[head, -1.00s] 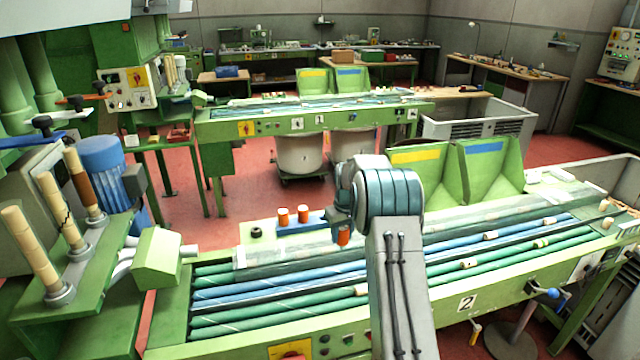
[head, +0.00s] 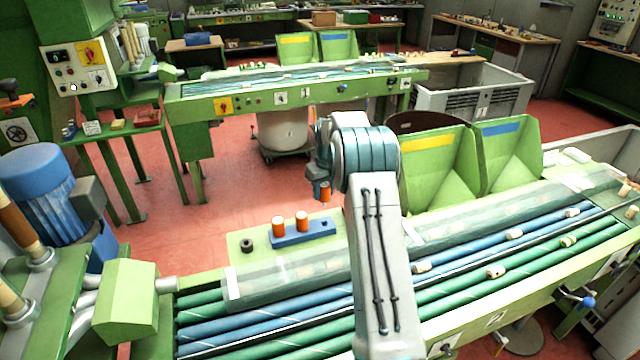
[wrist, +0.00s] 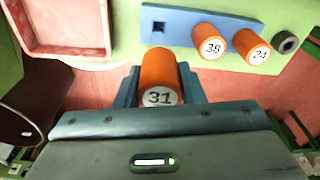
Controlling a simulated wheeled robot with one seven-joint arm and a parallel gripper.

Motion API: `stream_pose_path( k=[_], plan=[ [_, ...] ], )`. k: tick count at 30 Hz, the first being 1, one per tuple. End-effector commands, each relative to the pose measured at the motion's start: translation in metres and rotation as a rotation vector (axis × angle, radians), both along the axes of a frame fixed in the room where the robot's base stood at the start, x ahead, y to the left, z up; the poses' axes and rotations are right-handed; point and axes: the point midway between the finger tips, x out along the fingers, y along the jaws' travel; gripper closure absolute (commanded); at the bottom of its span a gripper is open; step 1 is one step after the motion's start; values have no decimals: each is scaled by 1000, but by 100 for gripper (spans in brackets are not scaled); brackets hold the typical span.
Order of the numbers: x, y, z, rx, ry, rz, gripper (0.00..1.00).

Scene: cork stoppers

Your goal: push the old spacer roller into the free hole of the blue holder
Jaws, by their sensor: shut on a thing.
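My gripper (head: 324,194) is shut on an orange spacer roller (wrist: 158,72) marked 31. The roller also shows in the head view (head: 325,191), hanging under the wrist. The blue holder (head: 288,239) lies on a pale green ledge and also shows in the wrist view (wrist: 180,40). It carries two orange rollers, marked 38 (wrist: 209,42) and 24 (wrist: 252,47). Its free square hole (wrist: 158,27) is at the left end in the wrist view. The held roller appears apart from the holder; its far end is hidden in the wrist view.
A black ring (head: 246,246) lies on the ledge beside the holder. A clear cover (head: 290,276) and blue and green conveyor rods lie in front. Green hoppers (head: 432,165) stand to the right. A reddish tray (wrist: 60,28) shows in the wrist view. Open floor lies behind the ledge.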

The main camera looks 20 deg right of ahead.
Motion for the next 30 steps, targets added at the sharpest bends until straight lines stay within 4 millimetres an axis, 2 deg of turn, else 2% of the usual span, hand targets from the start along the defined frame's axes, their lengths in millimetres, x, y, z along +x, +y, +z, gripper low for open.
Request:
stream_pose_path(
  k=[8, 24, 30],
  plan=[
    [0, 0, -13, 0, 1, 0, 88],
    [0, 0, -59, 0, 0, 0, 88],
    [0, 0, -64, 0, 0, 0, 88]
  ],
)
